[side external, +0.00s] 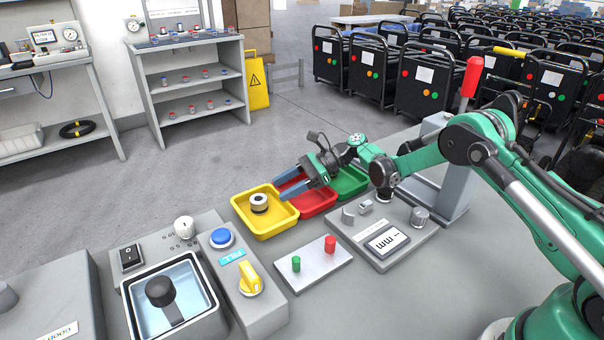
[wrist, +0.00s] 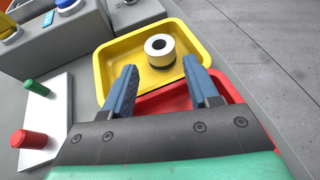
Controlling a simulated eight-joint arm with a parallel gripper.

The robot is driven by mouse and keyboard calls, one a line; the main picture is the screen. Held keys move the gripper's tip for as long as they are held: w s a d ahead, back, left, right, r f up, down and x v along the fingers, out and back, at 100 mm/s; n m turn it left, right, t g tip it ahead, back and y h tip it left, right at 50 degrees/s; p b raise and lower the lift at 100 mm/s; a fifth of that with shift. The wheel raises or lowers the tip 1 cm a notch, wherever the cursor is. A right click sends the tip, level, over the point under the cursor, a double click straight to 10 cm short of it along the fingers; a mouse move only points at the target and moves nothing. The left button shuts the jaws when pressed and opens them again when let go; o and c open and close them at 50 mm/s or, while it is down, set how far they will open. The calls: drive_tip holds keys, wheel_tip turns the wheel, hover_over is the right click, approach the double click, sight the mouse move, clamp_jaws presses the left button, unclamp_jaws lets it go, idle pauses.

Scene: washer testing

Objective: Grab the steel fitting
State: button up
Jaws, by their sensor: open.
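The steel fitting (side external: 259,202) is a short silvery cylinder with a dark band near its base and a hole in its top. It stands upright in the yellow tray (side external: 262,233). In the wrist view the fitting (wrist: 160,47) is beyond my fingertips, near the middle of the yellow tray (wrist: 107,66). My gripper (side external: 280,190) is over the red tray and points toward the yellow one. In the wrist view my gripper (wrist: 160,75) has its two blue fingers apart, with nothing between them. The fitting is not touched by either finger.
A plate with green and red pegs (side external: 313,268) lies in front. A water basin (side external: 172,300) and a box with a blue button (side external: 222,238) and yellow knob stand left.

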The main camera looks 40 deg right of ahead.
sight(264, 197)
drive_tip(key=shift+x, duration=2.7)
clamp_jaws()
